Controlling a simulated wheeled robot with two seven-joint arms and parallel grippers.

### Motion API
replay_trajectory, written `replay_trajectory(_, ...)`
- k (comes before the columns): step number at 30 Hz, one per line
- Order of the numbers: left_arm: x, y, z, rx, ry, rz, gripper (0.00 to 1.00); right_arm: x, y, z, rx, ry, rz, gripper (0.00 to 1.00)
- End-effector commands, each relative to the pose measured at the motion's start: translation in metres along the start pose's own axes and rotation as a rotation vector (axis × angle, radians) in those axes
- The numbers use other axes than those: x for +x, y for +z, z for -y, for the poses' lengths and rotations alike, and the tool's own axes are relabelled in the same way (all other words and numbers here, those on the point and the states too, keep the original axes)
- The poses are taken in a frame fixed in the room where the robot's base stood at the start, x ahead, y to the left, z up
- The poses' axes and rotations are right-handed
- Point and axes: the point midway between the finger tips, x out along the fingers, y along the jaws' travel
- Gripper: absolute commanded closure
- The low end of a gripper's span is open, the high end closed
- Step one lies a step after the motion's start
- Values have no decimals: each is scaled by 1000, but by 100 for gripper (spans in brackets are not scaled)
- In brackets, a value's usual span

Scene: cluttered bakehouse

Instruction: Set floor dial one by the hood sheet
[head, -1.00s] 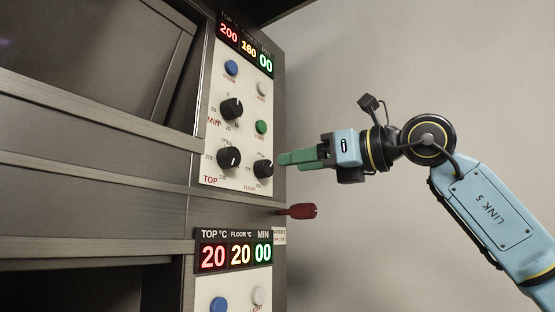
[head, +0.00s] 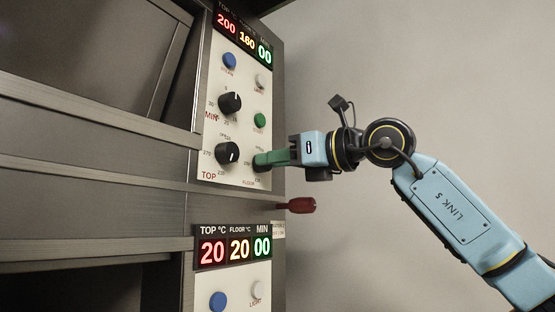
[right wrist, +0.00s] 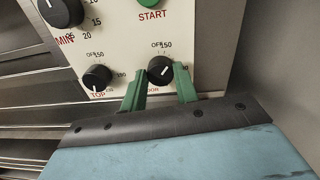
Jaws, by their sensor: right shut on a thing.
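The upper panel's floor dial (right wrist: 160,71) is a black knob with a white mark pointing to the upper right in the right wrist view. My right gripper (head: 259,161) reaches in from the right with green fingers, which hide most of this dial in the head view. In the right wrist view its fingers (right wrist: 161,74) stand on either side of the knob, shut on it. No hood sheet is identifiable. My left gripper is not in view.
The top dial (head: 227,153) sits just left of the floor dial, with the minute dial (head: 230,103) above. A green start button (head: 260,120) is close above. A dark red handle (head: 298,205) juts out below my gripper. The lower display (head: 236,250) reads 20, 20, 00.

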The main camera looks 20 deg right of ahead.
Motion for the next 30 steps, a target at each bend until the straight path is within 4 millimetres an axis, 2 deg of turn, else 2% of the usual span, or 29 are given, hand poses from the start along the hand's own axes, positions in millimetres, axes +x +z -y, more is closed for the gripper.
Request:
replay_trajectory(8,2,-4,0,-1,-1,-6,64,0,0,0,17,0,1,93)
replay_trajectory(14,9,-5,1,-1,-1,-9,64,0,-2,0,95,0,4,93)
replay_trajectory(30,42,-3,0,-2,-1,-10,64,0,-3,1,565,-1,22,93)
